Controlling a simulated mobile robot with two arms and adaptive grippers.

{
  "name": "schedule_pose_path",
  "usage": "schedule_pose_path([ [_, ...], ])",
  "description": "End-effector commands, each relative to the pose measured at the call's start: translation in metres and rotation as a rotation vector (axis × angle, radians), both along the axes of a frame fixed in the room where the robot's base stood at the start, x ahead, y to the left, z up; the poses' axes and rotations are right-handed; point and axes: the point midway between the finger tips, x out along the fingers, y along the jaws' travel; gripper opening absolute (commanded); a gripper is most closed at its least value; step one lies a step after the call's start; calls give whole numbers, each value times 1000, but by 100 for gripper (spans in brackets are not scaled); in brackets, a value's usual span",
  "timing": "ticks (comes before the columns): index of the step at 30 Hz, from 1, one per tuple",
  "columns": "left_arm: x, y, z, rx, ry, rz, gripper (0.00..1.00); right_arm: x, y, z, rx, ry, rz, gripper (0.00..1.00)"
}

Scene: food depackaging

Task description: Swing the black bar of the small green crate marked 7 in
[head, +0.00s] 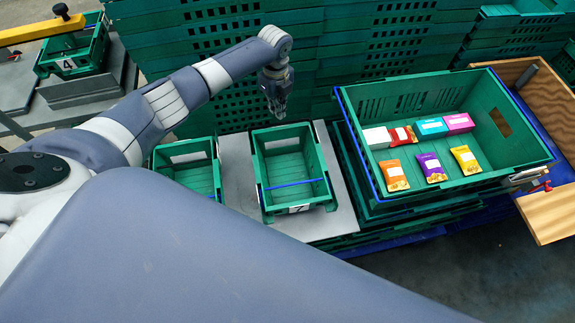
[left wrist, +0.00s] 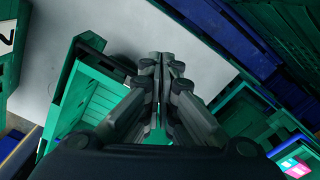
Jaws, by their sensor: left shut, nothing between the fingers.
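The small green crate marked 7 (head: 327,178) stands on a grey surface in the middle of the head view, with its 7 label (head: 299,209) on the near side. It looks empty. My left gripper (head: 275,114) is above the crate's far edge, pointing down, shut and empty. In the left wrist view its fingers (left wrist: 166,62) are together, with green crate walls (left wrist: 70,85) below and left. My right gripper is not in view.
A second small green crate (head: 158,165) stands left of crate 7. A large green crate (head: 345,115) with several colourful packets is at right. Stacked green crates (head: 215,70) rise behind. A crate marked 4 (head: 98,50) sits at the far left.

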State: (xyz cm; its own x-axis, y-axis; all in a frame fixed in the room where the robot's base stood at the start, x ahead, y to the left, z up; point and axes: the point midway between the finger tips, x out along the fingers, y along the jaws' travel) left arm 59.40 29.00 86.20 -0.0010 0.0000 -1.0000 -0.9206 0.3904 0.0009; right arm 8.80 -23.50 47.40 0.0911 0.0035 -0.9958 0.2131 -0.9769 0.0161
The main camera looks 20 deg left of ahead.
Motion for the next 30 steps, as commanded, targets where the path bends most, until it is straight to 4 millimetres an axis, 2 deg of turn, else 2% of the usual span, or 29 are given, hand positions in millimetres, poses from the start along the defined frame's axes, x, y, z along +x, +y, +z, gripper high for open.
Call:
schedule_pose_path([
  [21, 7, 5, 73, 0, -1, 1, 0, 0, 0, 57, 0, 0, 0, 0],
  [30, 8, 6, 78, 0, 0, 0, 0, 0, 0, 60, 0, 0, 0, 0],
])
